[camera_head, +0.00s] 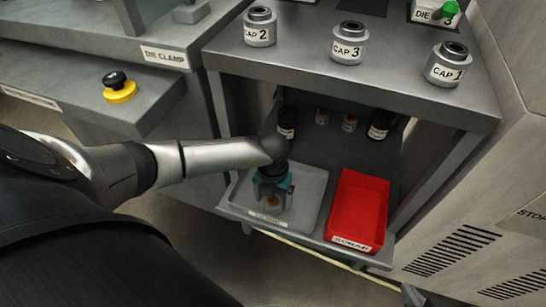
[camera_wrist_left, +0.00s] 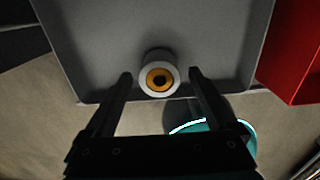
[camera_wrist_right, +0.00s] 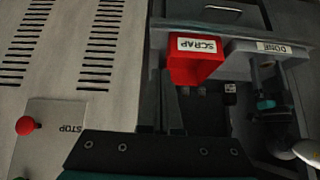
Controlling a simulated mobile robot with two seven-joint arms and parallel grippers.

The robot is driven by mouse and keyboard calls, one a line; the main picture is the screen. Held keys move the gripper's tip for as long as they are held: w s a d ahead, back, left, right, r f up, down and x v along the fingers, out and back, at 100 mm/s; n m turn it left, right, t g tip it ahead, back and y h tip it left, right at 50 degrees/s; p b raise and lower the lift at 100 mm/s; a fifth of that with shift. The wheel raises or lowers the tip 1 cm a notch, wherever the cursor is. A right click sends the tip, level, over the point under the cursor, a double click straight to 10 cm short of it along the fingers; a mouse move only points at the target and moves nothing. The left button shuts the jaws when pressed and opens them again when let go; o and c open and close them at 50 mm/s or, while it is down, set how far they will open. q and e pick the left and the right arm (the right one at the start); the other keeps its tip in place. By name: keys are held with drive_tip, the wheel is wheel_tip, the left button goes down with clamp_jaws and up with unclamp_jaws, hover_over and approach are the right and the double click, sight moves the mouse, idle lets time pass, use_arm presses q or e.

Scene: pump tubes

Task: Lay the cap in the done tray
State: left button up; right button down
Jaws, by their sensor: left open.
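The cap (camera_wrist_left: 160,78) is a short pale cylinder with an orange ring and dark centre facing up. It sits upright on the grey done tray (camera_wrist_left: 222,30), near the front edge. My left gripper (camera_head: 273,195) is over the tray, pointing down. In the left wrist view its open fingers (camera_wrist_left: 160,85) stand on both sides of the cap, with gaps visible. My right gripper (camera_wrist_right: 162,85) is away from the tray; its fingers look close together with nothing between them.
A red scrap bin (camera_head: 358,208) stands right of the done tray on the lower shelf. CAP 2 (camera_head: 260,27), CAP 3 (camera_head: 348,43) and CAP 1 (camera_head: 448,66) sit on the upper shelf. A yellow-based button (camera_head: 120,92) is at left.

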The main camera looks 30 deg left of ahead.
sight(273, 201)
use_arm(q)
wheel_tip(273, 201, up, 2)
drive_tip(key=shift+r+p, duration=0.1)
drive_tip(key=shift+p, duration=0.35)
wheel_tip(273, 201, up, 3)
drive_tip(key=shift+r+p, duration=0.1)
drive_tip(key=shift+p, duration=0.85)
drive_tip(key=shift+r+p, duration=1.25)
drive_tip(key=shift+r, duration=1.6)
use_arm(e)
drive_tip(key=s+d+f+g+h, duration=0.1)
drive_tip(key=s+d+f+g, duration=0.2)
drive_tip(key=f, duration=0.4)
drive_tip(key=shift+s+d+m+g+h, duration=0.3)
drive_tip(key=shift+s+g, duration=0.15)
drive_tip(key=shift+g, duration=0.15)
